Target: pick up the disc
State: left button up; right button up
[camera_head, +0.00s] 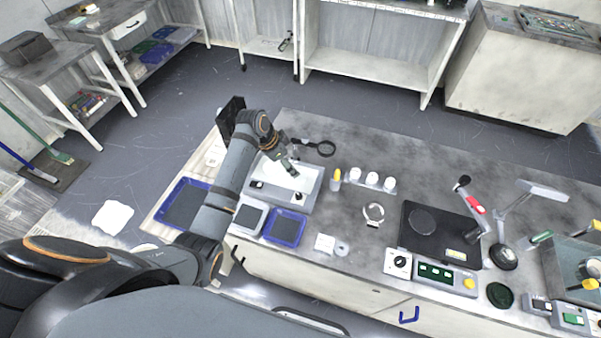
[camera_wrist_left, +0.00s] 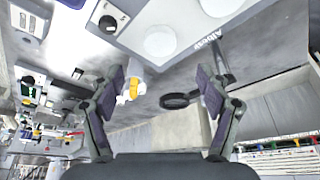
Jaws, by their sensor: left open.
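My left gripper (camera_head: 290,163) is above the white two-platen machine (camera_head: 306,196) near the bench's left end. In the left wrist view its two fingers (camera_wrist_left: 162,72) are spread, with nothing between them. That view shows two round pale platens (camera_wrist_left: 160,42) on the machine's top and a black knob (camera_wrist_left: 108,22). A dark round disc (camera_head: 423,221) lies on the black plate to the right. A dark green disc (camera_head: 499,295) lies near the front edge. I cannot tell which round thing is the task's disc. My right gripper is not in view.
A magnifier (camera_head: 326,149) lies just behind the machine. A yellow-topped bottle (camera_head: 337,179) and several white jars (camera_head: 372,179) stand to its right. Blue trays (camera_head: 285,227) lie in front. The bench top (camera_head: 345,230) is mostly clear around the metal ring (camera_head: 374,212).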

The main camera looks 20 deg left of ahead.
aim_at(300, 176)
pick_arm(q)
jog(key=x, duration=0.3)
jog(key=shift+w+d+f, duration=0.15)
jog(key=shift+w+f, duration=0.2)
jog(key=shift+f, duration=0.25)
jog(key=shift+d+f+p, duration=0.2)
jog(key=shift+f+p, duration=0.35)
jog(key=shift+f, duration=0.1)
jog(key=x, duration=0.3)
jog(key=shift+f, duration=0.15)
jog(key=shift+w+f, duration=0.1)
jog(key=c, duration=1.3)
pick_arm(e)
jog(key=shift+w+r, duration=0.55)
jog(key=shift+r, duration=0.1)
